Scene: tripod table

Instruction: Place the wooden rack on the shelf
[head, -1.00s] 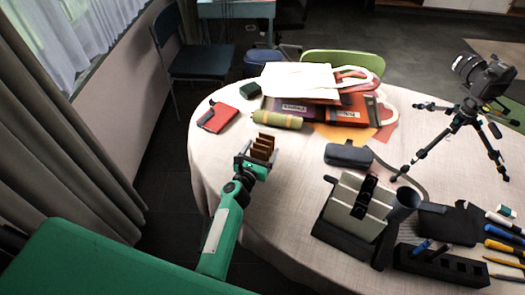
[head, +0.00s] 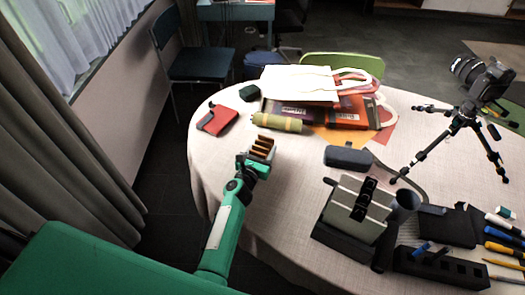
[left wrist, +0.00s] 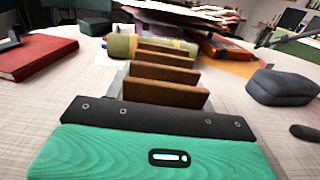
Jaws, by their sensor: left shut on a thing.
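The wooden rack (head: 262,147) is a small brown piece with several upright slats. My left gripper (head: 255,160) is shut on it at the table's left part. In the left wrist view the rack's slats (left wrist: 160,85) stand in a row just beyond the gripper's dark edge; the gripping fingertips are hidden there. I cannot tell whether the rack touches the tablecloth. No shelf that I can clearly identify shows near the rack. My right gripper is not in view.
A round table (head: 290,215) with a pale cloth holds a red book (head: 217,120), a green roll (head: 278,122), stacked bags (head: 300,85), a dark case (head: 348,157), a grey stand (head: 355,205) and a tripod (head: 460,125). The cloth right of the rack is clear.

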